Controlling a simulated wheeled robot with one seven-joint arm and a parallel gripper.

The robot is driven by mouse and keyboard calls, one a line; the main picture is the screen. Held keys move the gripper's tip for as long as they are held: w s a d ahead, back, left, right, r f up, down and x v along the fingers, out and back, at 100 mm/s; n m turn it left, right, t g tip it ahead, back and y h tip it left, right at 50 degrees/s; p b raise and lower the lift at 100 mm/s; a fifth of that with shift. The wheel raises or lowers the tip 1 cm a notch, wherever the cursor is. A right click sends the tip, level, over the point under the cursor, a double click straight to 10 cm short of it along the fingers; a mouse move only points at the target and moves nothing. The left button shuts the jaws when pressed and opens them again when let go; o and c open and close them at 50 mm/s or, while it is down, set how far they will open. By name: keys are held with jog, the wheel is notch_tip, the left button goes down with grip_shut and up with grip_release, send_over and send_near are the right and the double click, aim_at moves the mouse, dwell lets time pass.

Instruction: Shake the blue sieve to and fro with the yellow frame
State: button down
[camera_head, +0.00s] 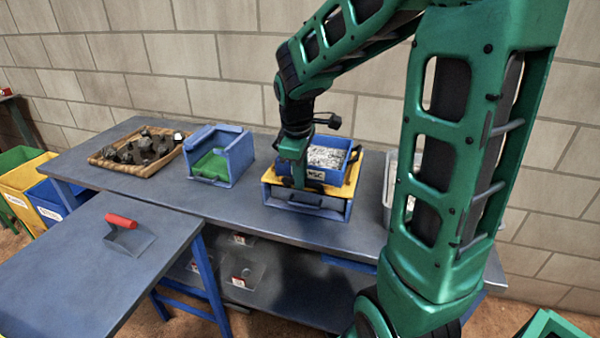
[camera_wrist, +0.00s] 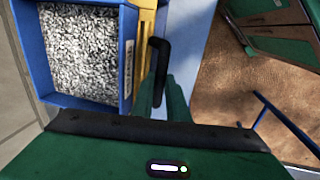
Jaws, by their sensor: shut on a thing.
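The blue sieve (camera_head: 335,177) sits in the yellow frame (camera_head: 345,189) on top of a blue-grey box (camera_head: 330,211) on the long bench. It holds grey-white crushed grains. In the wrist view the blue sieve (camera_wrist: 129,62) is at the upper left, with the yellow frame (camera_wrist: 147,22) along its edge. My gripper (camera_head: 297,183) reaches down at the front of the frame. In the wrist view my gripper (camera_wrist: 163,98) is shut at the frame's black handle (camera_wrist: 157,58). The exact contact is partly hidden by the fingers.
Left of the sieve stands a blue box with a green inside (camera_head: 218,155). A wooden tray (camera_head: 98,160) of dark rocks lies farther left. A grey container (camera_head: 389,190) is close on the right, partly behind my arm. A red-handled scoop (camera_head: 128,235) lies on the near table.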

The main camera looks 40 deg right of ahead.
jog(key=c, duration=1.7)
grip_release()
jog(key=shift+c, duration=0.2)
jog(key=shift+r, duration=0.1)
notch_tip(320, 180, up, 10)
jog(key=s+a, duration=0.1)
jog(key=shift+a+r, duration=0.2)
jog(key=shift+a, duration=0.1)
